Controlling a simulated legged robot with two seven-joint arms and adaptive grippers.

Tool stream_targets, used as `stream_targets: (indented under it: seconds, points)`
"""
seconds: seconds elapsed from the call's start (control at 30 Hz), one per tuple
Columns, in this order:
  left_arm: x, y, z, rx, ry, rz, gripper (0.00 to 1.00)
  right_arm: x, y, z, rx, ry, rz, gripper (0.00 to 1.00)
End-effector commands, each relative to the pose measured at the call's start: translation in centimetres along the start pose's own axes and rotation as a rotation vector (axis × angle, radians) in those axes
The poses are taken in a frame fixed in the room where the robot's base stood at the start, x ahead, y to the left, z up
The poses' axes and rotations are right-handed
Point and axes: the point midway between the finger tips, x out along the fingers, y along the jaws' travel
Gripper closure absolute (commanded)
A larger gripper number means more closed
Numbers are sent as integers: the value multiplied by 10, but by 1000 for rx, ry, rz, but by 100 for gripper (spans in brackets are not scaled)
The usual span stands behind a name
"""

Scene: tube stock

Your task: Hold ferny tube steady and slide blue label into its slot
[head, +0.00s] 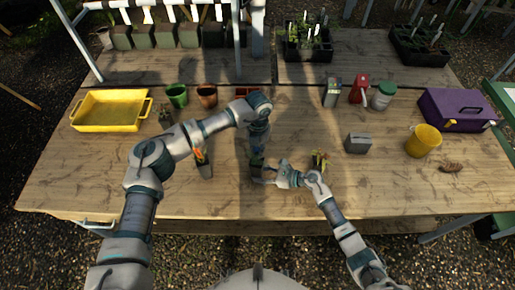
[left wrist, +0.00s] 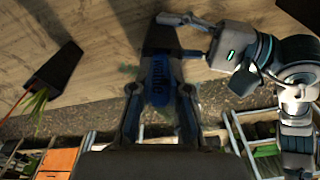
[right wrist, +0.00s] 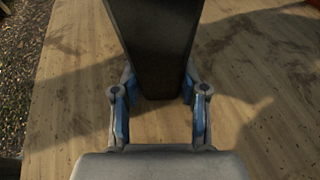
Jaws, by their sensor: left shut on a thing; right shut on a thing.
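A dark square tube (head: 256,171) stands on the table in the middle of the head view; it also shows in the left wrist view (left wrist: 160,38) and in the right wrist view (right wrist: 155,45). My right gripper (head: 265,179) is shut on the tube from the right, low on its body. My left gripper (head: 257,152) points down over the tube's top and is shut on the blue label (left wrist: 157,76), which has pale lettering. In the left wrist view the label overlaps the tube; I cannot tell whether it is in the slot. A little blurred greenery shows beside it.
Other planted tubes stand left (head: 203,166) and right (head: 319,161) of the hands. A grey block (head: 357,144), yellow pot (head: 422,141) and purple box (head: 458,108) are right. A yellow tray (head: 109,127) is back left. The table's front strip is mostly clear.

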Motion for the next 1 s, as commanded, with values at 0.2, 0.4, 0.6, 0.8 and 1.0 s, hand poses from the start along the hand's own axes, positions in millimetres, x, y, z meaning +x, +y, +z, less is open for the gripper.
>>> stream_targets:
  seconds: [0.2,0.4,0.6,0.8,1.0]
  points:
    - [0,0,0,0,0,0,56,0,0,0,0,-1,0,77]
    - [-1,0,0,0,0,0,56,0,0,0,0,-1,0,77]
    - [-21,0,1,0,-3,0,56,0,0,0,0,-1,0,77]
    - [-66,0,2,-1,-3,1,56,0,0,0,0,0,0,77]
    - [-103,-1,2,-1,-1,1,56,0,0,0,0,-1,0,77]
